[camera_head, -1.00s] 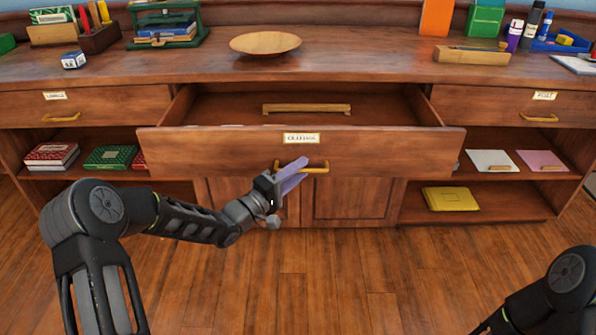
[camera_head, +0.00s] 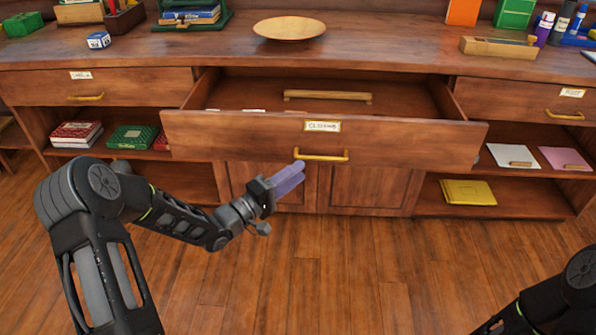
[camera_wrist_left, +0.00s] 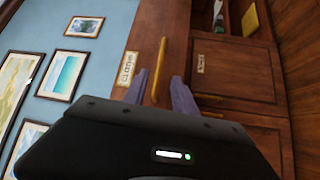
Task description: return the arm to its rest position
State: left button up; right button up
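My left gripper (camera_head: 291,177) is in front of the open middle drawer (camera_head: 240,135), a little left of and below its brass handle (camera_head: 321,157). Its two purple fingers stand apart with nothing between them in the left wrist view (camera_wrist_left: 160,92). The yellow handle (camera_wrist_left: 158,66) lies beyond the fingertips in that view, apart from them. My left arm (camera_head: 180,215) comes in from the left, bent at the elbow. Part of my right arm (camera_head: 545,305) shows at the lower right; its gripper is out of view.
The drawer sticks out from the desk and holds a wooden bar (camera_head: 328,96). A wooden bowl (camera_head: 289,28) stands on the top. Shelves hold boxes (camera_head: 133,137) at left and a yellow folder (camera_head: 468,192) at right. The floor (camera_head: 340,265) in front is clear.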

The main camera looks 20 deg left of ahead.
dwell(0.3)
pick_arm(q)
jog(key=s+d+f+m+g+y, duration=0.1)
jog(key=s+f+m+g+y, duration=0.2)
jog(key=f, duration=0.8)
jog(key=s+f+m+g+y, duration=0.1)
jog(key=s+f+g+y, duration=0.25)
jog(key=f, duration=0.65)
jog(key=s+d+f+m+g, duration=0.1)
jog(key=s+d+f+g, duration=0.25)
jog(key=s, duration=0.55)
jog(key=s+d+f+m+g, duration=0.25)
jog(key=s+d+f, duration=0.2)
jog(key=s, duration=0.45)
jog(key=s+d+f+m+g, duration=0.1)
jog(key=s+d+f+g, duration=0.3)
jog(key=s, duration=0.5)
notch_tip(320, 180, up, 25)
jog(key=d+p, duration=0.2)
jog(key=p, duration=2.2)
jog(key=shift+s+r+h+p, duration=0.2)
jog(key=shift+s+h+p, duration=0.15)
jog(key=shift+t, duration=0.25)
